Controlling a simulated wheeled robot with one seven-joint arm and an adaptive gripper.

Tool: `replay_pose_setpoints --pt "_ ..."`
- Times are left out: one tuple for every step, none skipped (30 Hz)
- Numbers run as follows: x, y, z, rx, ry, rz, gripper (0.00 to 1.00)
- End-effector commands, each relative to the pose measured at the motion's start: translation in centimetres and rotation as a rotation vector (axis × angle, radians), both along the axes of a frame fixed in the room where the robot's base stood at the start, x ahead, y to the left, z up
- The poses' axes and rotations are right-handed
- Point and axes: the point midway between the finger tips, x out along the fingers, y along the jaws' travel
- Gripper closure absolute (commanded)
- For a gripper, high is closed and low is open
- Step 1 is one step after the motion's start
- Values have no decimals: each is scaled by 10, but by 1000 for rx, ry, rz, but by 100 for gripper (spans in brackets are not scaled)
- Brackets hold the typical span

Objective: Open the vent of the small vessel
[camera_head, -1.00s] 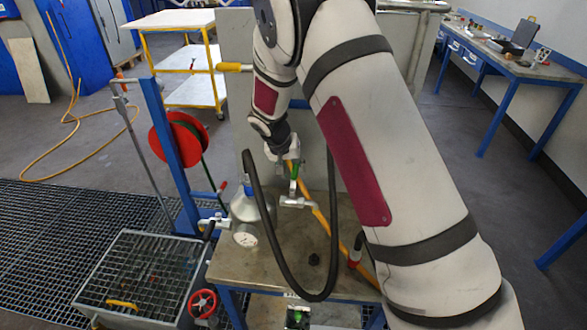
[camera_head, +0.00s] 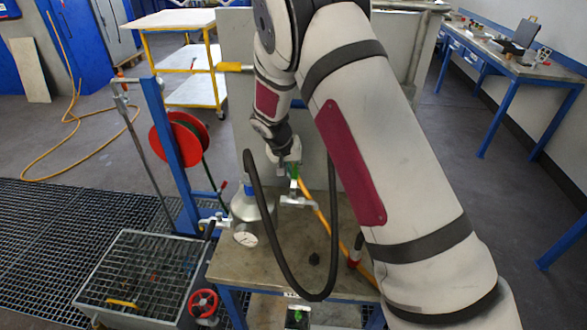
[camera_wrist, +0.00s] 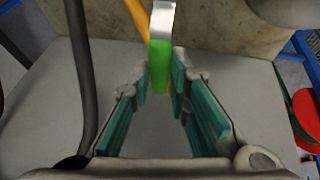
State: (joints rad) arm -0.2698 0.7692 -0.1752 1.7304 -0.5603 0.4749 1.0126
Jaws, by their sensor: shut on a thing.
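The small vessel (camera_head: 250,205) is a grey metal body with a round white gauge (camera_head: 245,240) on its front, standing on the metal table. To its right is a metal pipe fitting (camera_head: 298,201) with a green-sleeved lever (camera_head: 293,174) standing up from it. In the wrist view, the green lever (camera_wrist: 160,65) runs between the tips of my gripper (camera_wrist: 161,78). The teal-padded fingers are shut on it from both sides. In the head view, my gripper (camera_head: 290,163) is at the lever's top, partly hidden by my arm.
A black hose (camera_head: 262,250) loops down in front of the fitting. An orange hose (camera_head: 325,228) runs behind it. A red hose reel (camera_head: 180,138) on a blue post stands at left. A red handwheel (camera_head: 203,303) is below the table's left front corner.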

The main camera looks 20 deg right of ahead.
Motion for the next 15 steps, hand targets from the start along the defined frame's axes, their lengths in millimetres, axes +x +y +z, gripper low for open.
replay_pose_setpoints --pt "0 -1 0 0 0 -15 100" --pt "0 -1 0 -2 1 -25 100" --pt "0 -2 0 -2 1 -41 100" --pt "0 -3 -1 -1 1 -56 100" --pt "-1 -3 -1 -1 0 -72 100" --pt "-1 -5 -1 -2 1 -97 100" --pt "-2 -6 -1 -2 1 -117 100" --pt "-2 -7 -1 -1 0 -139 100" --pt "-3 -9 -1 -2 1 -171 100" --pt "-4 -10 -1 -2 1 -195 100" --pt "-5 -11 -1 -1 1 -220 100" --pt "-6 -13 -1 -2 0 -259 100" --pt "-6 -14 -1 -1 1 -285 100" --pt "-7 -16 -1 -1 0 -314 100" --pt "-9 -18 -1 -1 1 -353 100"
